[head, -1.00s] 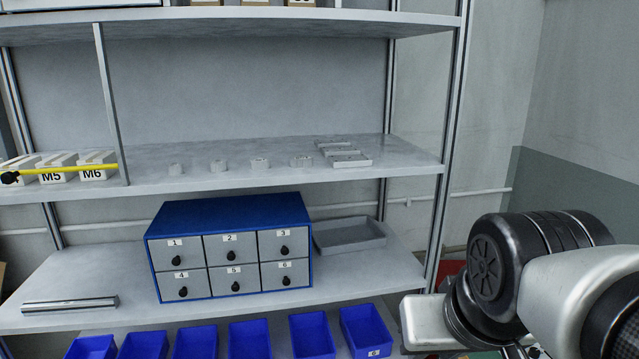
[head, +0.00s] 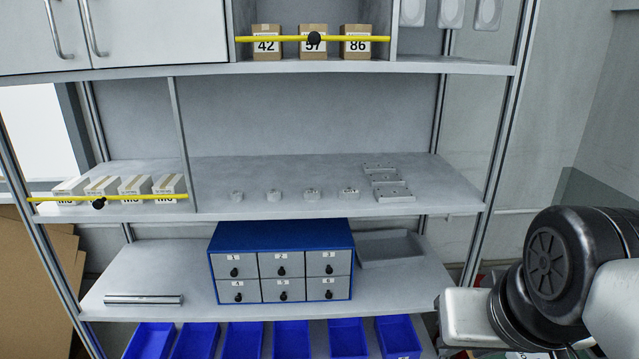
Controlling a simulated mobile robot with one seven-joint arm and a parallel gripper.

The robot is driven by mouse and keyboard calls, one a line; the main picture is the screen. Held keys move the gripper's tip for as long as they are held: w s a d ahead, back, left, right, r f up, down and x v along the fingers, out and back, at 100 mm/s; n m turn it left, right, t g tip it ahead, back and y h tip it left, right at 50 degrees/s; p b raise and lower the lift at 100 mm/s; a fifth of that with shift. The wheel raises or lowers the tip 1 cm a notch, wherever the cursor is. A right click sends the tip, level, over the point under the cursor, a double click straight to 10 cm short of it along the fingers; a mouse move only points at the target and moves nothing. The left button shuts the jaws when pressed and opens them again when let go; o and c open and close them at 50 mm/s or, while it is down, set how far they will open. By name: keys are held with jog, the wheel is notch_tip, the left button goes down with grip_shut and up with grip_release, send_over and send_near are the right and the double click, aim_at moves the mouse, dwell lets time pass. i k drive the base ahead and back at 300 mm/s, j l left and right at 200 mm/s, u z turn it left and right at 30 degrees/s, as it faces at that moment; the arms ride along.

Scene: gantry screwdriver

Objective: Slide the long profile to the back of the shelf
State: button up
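The long profile (head: 144,300) is a grey metal bar. It lies along the front edge of the lower shelf (head: 390,288), at its left end, to the left of the blue drawer cabinet. Bare shelf shows behind it. My gripper is not in view. Only part of my own arm shows at the lower right, well apart from the profile.
The blue cabinet (head: 282,224) with numbered grey drawers stands mid-shelf, with a grey tray (head: 390,248) to its right. Several blue bins (head: 291,338) hang below. The shelf above holds white boxes (head: 170,186) behind a yellow bar (head: 60,198), small round parts and brackets (head: 392,192).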

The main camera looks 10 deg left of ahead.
aim_at(118, 300)
jog(key=k+j+u, duration=0.15)
jog(key=u, duration=0.3)
jog(key=j+u, duration=0.45)
jog(key=k+j+u, duration=0.1)
jog(key=j+u, duration=0.2)
jog(key=u, duration=0.15)
jog(key=i+l+u, duration=0.5)
jog(key=i+l, duration=0.45)
jog(key=l, duration=0.1)
